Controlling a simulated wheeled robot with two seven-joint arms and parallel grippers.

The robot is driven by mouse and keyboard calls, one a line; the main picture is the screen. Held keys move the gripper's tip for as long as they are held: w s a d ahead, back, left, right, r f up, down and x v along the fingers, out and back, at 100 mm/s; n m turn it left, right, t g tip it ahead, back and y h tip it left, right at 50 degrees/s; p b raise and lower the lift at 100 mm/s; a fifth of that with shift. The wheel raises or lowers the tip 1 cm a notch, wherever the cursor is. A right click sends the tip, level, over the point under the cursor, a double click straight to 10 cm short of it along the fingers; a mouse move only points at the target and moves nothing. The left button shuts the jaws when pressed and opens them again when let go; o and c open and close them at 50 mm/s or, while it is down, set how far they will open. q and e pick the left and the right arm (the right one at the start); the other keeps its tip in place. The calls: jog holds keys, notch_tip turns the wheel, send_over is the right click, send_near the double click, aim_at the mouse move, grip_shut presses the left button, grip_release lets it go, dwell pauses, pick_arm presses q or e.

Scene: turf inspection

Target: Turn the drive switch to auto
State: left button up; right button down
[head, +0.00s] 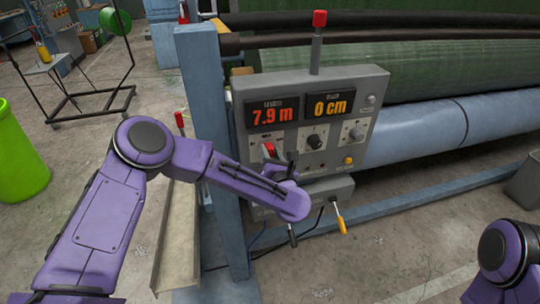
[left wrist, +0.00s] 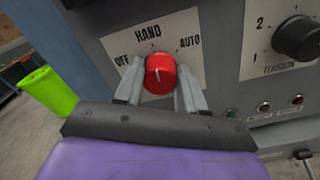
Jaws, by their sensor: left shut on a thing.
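The drive switch is a red round knob (left wrist: 160,74) on a plate marked OFF, HAND and AUTO in the left wrist view. A pale mark on its face points up, roughly toward HAND. It also shows in the head view as a small red patch (head: 268,148) on the left of the grey control panel (head: 377,110), partly hidden by my gripper. My left gripper (left wrist: 160,88) is shut on the knob, one finger on each side; it also shows in the head view (head: 274,157). My right gripper is out of view; only part of that arm shows at lower right.
A black tension knob (head: 314,141) and a yellow button (head: 348,160) sit right of the switch. Levers with a black grip (head: 292,238) and a yellow grip (head: 341,225) hang below. A blue post (head: 205,100) stands left of the panel; green turf rolls lie behind.

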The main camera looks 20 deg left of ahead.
pick_arm(q)
jog(key=m+b, duration=0.1)
jog(key=m, duration=0.1)
jog(key=shift+m, duration=0.3)
jog(key=m, duration=0.2)
jog(key=shift+m+b, duration=0.3)
jog(key=shift+b, duration=0.1)
jog(key=m, duration=0.2)
jog(key=shift+m, duration=0.3)
jog(key=shift+m+b, duration=0.3)
jog(key=shift+m, duration=1.1)
jog(key=o, duration=1.1)
jog(key=shift+c, duration=0.2)
jog(key=shift+d, duration=0.1)
